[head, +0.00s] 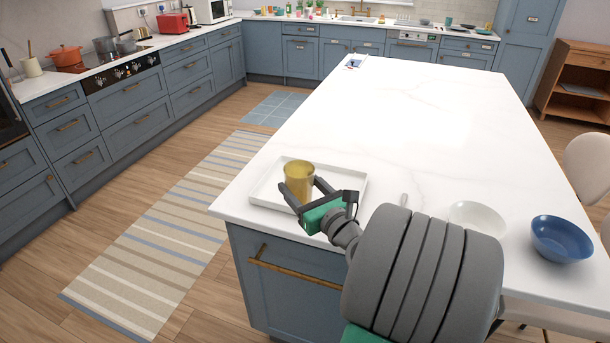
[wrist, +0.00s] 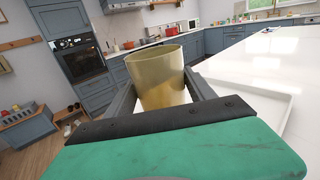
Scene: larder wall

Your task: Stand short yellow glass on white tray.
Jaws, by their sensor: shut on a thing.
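The short yellow glass (head: 299,181) is upright between the fingers of my gripper (head: 308,188). In the wrist view the glass (wrist: 160,80) stands between the two dark fingers, its open rim up. My gripper is shut on it. The white tray (head: 262,198) lies at the near left corner of the island, and the glass is over or on it in the head view. In the wrist view part of the tray (wrist: 262,104) shows to the right of the glass. I cannot tell whether the base of the glass touches the tray.
The white island top (head: 400,110) is mostly clear behind the tray. A white bowl (head: 478,217) and a blue bowl (head: 562,240) stand at its near right. A small pale item (head: 403,200) lies between tray and bowls. A striped rug (head: 180,225) lies on the floor at left.

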